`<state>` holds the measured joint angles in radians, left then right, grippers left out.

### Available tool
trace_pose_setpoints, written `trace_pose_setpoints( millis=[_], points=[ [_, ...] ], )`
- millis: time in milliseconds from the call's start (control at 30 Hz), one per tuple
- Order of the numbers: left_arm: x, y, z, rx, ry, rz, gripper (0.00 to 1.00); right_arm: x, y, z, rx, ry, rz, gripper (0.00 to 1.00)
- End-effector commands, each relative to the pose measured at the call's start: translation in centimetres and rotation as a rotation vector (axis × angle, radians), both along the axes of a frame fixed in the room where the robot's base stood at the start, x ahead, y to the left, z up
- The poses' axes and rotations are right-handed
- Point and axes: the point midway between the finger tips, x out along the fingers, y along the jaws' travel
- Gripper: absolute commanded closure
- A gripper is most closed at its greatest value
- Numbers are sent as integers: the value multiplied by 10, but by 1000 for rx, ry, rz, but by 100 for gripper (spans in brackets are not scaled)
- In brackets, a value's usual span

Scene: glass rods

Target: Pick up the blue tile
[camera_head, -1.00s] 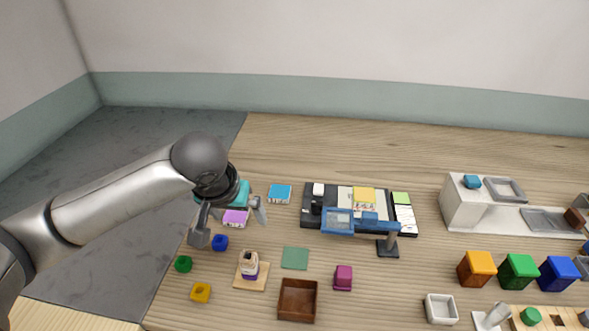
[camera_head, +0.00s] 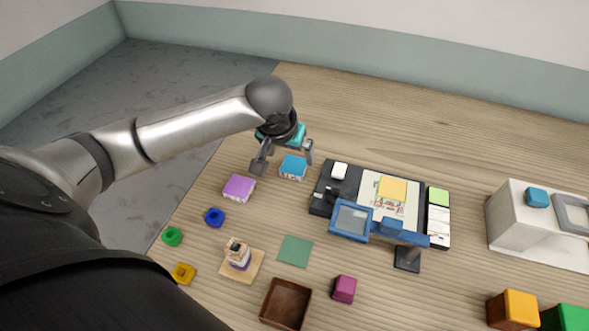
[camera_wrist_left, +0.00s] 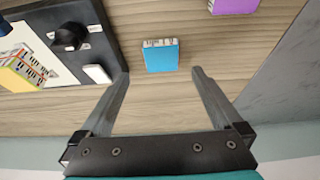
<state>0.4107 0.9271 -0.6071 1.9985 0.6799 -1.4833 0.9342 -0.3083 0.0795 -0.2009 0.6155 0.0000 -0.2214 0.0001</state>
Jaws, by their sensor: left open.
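The blue tile (camera_head: 293,167) lies flat on the wooden table, left of the black board. It is a light blue square block with white, patterned sides. My left gripper (camera_head: 284,163) is open above and around the tile in the head view, with one finger on either side. In the left wrist view the tile (camera_wrist_left: 160,55) lies ahead of the open fingertips (camera_wrist_left: 162,72), roughly centred between them and apart from both. My right gripper is not in view.
A purple tile (camera_head: 239,188) lies to the left and nearer. The black board (camera_head: 322,203) with a white block (camera_head: 339,171) and a yellow block (camera_head: 392,187) is to the right. A blue-framed magnifier (camera_head: 352,220) stands over its near edge. Table behind is clear.

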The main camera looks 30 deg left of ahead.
Motion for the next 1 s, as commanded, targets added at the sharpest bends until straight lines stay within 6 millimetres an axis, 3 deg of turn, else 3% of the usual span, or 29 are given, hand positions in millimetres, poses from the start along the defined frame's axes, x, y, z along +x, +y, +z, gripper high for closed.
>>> trace_pose_setpoints(
  millis=[33,333,600,933,1000],
  points=[
    [3,1,-10,0,1,2,0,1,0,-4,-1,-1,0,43],
    [13,4,-30,0,0,0,0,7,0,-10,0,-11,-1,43],
    [27,9,-64,1,1,0,0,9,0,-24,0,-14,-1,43],
    [30,10,-68,1,-1,-1,0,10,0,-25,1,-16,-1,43],
    [30,10,-68,1,-1,-1,8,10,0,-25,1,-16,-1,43]
  ],
)
